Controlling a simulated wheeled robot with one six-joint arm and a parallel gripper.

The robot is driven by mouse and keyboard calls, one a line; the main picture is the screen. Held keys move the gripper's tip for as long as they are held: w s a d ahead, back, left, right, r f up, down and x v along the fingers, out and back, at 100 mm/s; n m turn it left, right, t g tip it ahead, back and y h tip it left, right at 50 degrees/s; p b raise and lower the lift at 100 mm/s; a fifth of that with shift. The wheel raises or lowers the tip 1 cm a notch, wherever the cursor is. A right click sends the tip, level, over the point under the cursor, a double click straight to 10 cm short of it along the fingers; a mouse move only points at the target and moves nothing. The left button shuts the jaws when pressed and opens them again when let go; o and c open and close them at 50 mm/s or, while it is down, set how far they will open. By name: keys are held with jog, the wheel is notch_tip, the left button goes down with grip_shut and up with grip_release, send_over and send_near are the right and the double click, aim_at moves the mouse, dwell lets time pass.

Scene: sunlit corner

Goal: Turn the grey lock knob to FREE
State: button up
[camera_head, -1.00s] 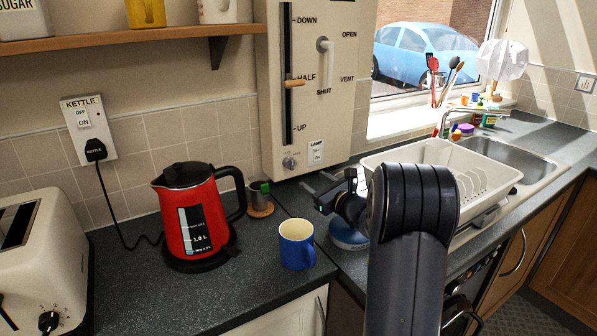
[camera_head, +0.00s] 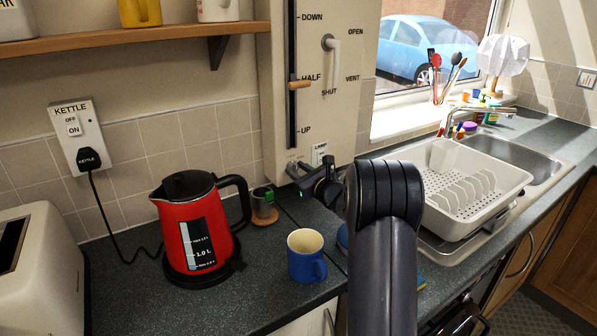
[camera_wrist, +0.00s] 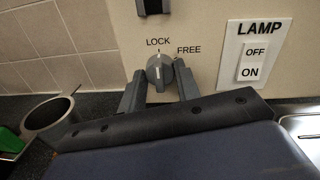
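The grey lock knob (camera_wrist: 158,72) is on the cream panel in the wrist view, below the printed word LOCK, with FREE to the upper right. Its pale pointer line looks close to upright, toward LOCK. My gripper (camera_wrist: 160,84) is open, with one finger on each side of the knob; narrow gaps seem to show, and contact is not clear. In the head view my gripper (camera_head: 297,171) is at the panel's lower edge and mostly hides the knob.
The panel (camera_head: 275,120) also carries a slider handle (camera_head: 299,85) at HALF and a white handle (camera_head: 332,62). The LAMP switch (camera_wrist: 251,66) is right of the knob. A blue mug (camera_head: 306,262), red kettle (camera_head: 190,225) and metal cup (camera_wrist: 48,115) stand nearby.

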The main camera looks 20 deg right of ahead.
jog(key=c, duration=0.5)
jog(key=shift+o, duration=0.2)
jog(key=shift+m, duration=0.3)
jog(key=m, duration=1.1)
jog(key=shift+f+t+p, duration=0.1)
jog(key=shift+t+p, duration=0.2)
jog(key=shift+t, duration=0.1)
jog(key=shift+m, duration=0.5)
jog(key=o, duration=1)
